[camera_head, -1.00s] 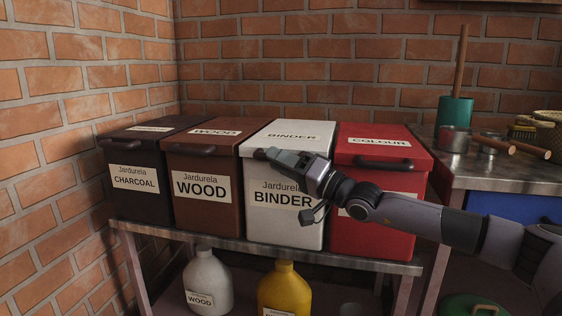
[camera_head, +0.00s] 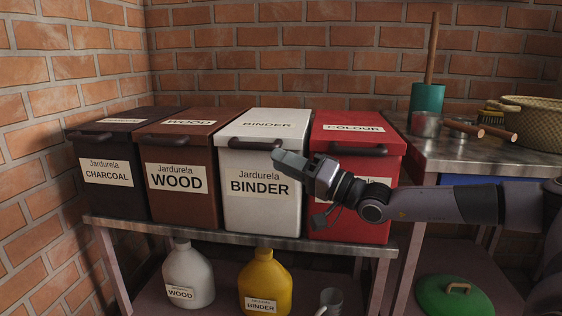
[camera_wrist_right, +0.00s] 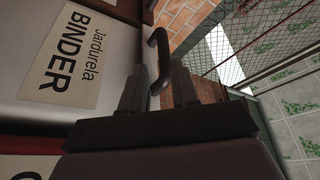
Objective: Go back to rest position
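My right gripper (camera_head: 283,158) is in front of the white BINDER bin (camera_head: 262,200), just right of and below the dark handle (camera_head: 255,143) on its lid. In the right wrist view its two fingers (camera_wrist_right: 158,82) stand apart with nothing held between them. The handle (camera_wrist_right: 159,55) shows just beyond the fingertips there, and the BINDER label (camera_wrist_right: 65,65) is at the left. The bin's lid is shut. My left gripper is not in view.
A charcoal bin (camera_head: 110,190), a brown WOOD bin (camera_head: 182,212) and a red COLOUR bin (camera_head: 345,228) flank it on the shelf. Jugs sit below.

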